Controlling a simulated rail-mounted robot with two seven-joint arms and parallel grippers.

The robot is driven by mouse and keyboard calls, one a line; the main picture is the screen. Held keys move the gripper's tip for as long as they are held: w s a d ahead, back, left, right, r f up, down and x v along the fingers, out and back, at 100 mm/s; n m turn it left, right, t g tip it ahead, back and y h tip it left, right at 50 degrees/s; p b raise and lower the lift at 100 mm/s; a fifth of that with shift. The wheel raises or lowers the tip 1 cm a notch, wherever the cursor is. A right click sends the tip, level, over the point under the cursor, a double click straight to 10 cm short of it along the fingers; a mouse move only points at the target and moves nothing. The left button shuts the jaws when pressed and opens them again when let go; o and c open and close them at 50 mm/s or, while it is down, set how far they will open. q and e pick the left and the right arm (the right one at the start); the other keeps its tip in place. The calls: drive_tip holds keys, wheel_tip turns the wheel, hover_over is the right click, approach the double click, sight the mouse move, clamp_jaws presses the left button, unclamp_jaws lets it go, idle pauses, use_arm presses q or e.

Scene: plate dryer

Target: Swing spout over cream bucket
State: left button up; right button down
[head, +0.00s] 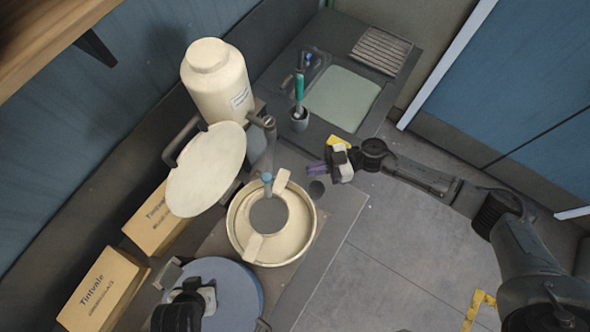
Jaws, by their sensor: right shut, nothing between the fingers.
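The cream bucket (236,231) is a round cream vessel at the middle, with two cream tabs across its rim and a dark round centre. A grey arm that looks like the spout (268,150) runs from a dark joint behind the bucket toward its far rim. A blue tip (267,177) shows at that rim; I cannot tell whether it belongs to the spout. My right gripper (318,169) is shut and empty, right of the spout and apart from it. My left gripper (193,292) is low in the picture over a round blue container (238,284); its fingers are unclear.
A large cream jar (217,83) and a tilted cream disc (207,168) stand behind left. Two Tintvale boxes (103,290) sit along the left wall. Open floor lies at right.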

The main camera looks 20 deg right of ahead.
use_arm(q)
drive_tip(key=shift+f+b, duration=0.45)
drive_tip(key=shift+f, duration=0.25)
drive_tip(key=shift+a+f, duration=0.15)
drive_tip(key=shift+a, duration=0.05)
use_arm(e)
drive_tip(key=shift+s+d+r, duration=0.15)
drive_tip(key=shift+d, duration=1.1)
drive_tip(key=shift+s+d+r, duration=0.1)
drive_tip(key=shift+s+d, duration=0.05)
drive_tip(key=shift+d, duration=1.05)
use_arm(q)
drive_tip(key=shift+d, duration=0.1)
